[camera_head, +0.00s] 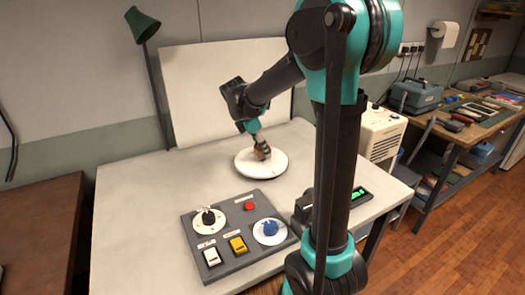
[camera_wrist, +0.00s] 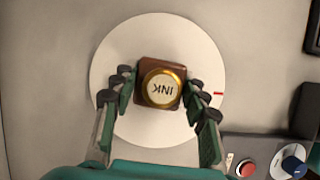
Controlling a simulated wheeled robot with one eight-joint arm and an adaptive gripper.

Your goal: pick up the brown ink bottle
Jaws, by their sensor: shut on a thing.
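The brown ink bottle (camera_wrist: 148,73) stands upright on a round white plate (camera_wrist: 105,72) in the wrist view. It has a square brown body and a round gold-rimmed cap that reads INK. My gripper (camera_wrist: 160,92) is above it with one finger on each side, shut on the bottle's body. In the head view my gripper (camera_head: 259,143) reaches down to the plate (camera_head: 245,168). The bottle (camera_head: 262,152) shows there only as a small brown shape, partly hidden by the fingers. I cannot tell whether it touches the plate.
A grey control panel (camera_head: 226,255) with dials, switches and a red button (camera_head: 250,206) lies in front of the plate on the white table (camera_head: 135,200). A green lamp (camera_head: 141,24) and a white backboard (camera_head: 215,75) stand behind. The table left of the plate is clear.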

